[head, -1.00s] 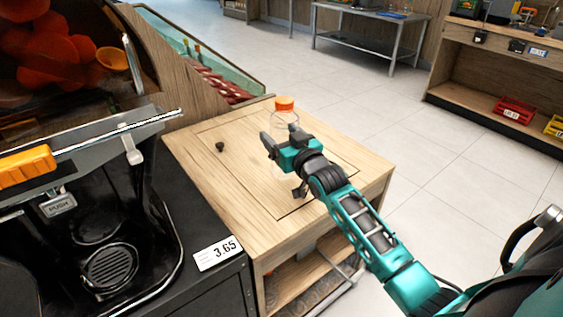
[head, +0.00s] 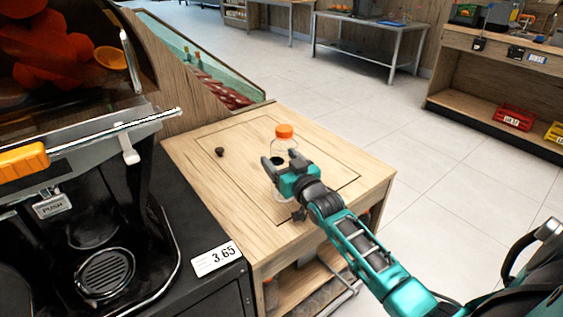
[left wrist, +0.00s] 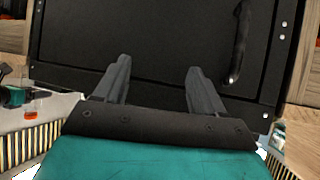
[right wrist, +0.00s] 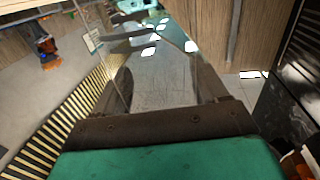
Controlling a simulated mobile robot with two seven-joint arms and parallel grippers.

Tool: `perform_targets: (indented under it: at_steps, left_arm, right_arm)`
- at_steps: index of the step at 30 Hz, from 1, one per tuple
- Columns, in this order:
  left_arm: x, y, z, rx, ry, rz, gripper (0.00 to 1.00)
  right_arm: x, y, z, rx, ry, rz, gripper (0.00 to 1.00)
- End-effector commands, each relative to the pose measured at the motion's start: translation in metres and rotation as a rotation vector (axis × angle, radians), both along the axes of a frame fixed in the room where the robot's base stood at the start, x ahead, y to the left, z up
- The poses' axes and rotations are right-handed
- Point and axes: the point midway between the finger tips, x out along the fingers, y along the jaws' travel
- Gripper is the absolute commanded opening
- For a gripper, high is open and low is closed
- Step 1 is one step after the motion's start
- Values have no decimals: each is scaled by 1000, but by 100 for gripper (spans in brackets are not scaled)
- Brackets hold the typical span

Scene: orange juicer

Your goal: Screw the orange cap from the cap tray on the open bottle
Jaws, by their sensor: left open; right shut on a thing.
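A clear bottle (head: 280,147) with an orange cap (head: 285,131) on top is upright over the wooden stand in the head view. My right gripper (head: 279,166) is shut around its body. I cannot tell whether its base touches the stand. In the right wrist view, clear material (right wrist: 155,75) fills the space between the fingers. My left gripper (left wrist: 157,85) is open and empty, facing a black panel in the left wrist view; it does not show in the head view. I cannot make out a cap tray.
The wooden stand top (head: 235,180) is mostly bare, with a small dark knob (head: 220,152). A glass-sided case (head: 205,70) is behind the stand. Open tiled floor lies at right.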

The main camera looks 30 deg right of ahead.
Motion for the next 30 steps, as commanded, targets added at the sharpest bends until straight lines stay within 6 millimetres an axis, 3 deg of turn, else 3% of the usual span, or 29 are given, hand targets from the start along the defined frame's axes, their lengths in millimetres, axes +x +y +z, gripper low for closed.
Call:
perform_targets:
  at_steps: [7,8,9,15,25,30]
  left_arm:
    - [2,-1,1,-3,-9,-2,70]
    - [2,-1,2,-3,-9,-2,70]
    - [2,-1,2,-3,-8,-1,70]
    - [2,-2,1,-3,-6,-2,70]
    - [0,-2,1,-6,0,0,70]
    - [-1,-3,4,-9,-1,4,70]
  right_arm:
    - [0,0,-4,1,1,0,0]
    - [0,0,-3,1,1,0,74]
    - [0,0,-3,1,1,0,78]
    - [0,0,-3,1,1,0,97]
    - [-1,0,2,1,0,0,98]
    - [-22,2,0,1,4,1,98]
